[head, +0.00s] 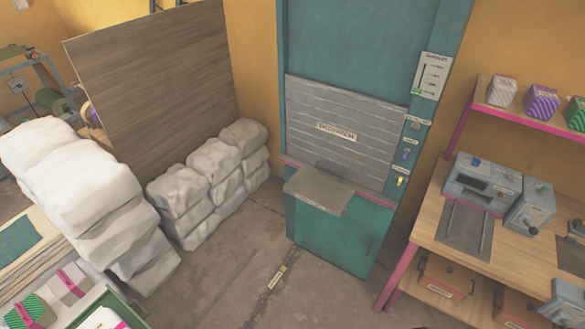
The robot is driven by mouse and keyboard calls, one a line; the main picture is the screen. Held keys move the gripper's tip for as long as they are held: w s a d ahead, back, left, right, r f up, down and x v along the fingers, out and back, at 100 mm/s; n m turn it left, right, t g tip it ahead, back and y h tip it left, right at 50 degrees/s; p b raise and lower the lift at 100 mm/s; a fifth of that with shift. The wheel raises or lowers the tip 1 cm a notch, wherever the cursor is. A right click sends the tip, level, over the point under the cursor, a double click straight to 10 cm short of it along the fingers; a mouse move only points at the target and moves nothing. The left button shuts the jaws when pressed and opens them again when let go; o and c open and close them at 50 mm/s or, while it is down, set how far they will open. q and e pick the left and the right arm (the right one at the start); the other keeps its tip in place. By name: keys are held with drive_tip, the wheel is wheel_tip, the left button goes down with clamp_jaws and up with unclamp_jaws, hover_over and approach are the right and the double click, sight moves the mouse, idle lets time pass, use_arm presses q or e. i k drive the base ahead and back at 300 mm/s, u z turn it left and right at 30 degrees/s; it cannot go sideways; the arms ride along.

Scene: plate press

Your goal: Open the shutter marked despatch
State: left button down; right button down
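A grey slatted shutter (350,110) is down in a teal cabinet (348,242) against the back wall. It carries a pale label (337,131) whose lettering is too blurred to read surely. A grey shelf (318,189) sticks out below the shutter. Right of the shutter, the frame holds a scale plate (432,76) with a green mark low on it, a blue control (406,155) and a yellow control (400,181). Neither of my grippers is in view.
White sacks (175,200) are stacked left of the cabinet, before a wooden panel (160,80). A wooden bench (445,245) with grey machines (484,187) stands at the right, under a pink-edged shelf (530,120). The concrete floor (235,270) before the cabinet is mostly clear.

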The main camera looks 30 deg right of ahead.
sight(353, 136)
drive_tip(key=z, duration=0.35)
drive_tip(key=i, duration=0.85)
drive_tip(key=z, duration=0.7)
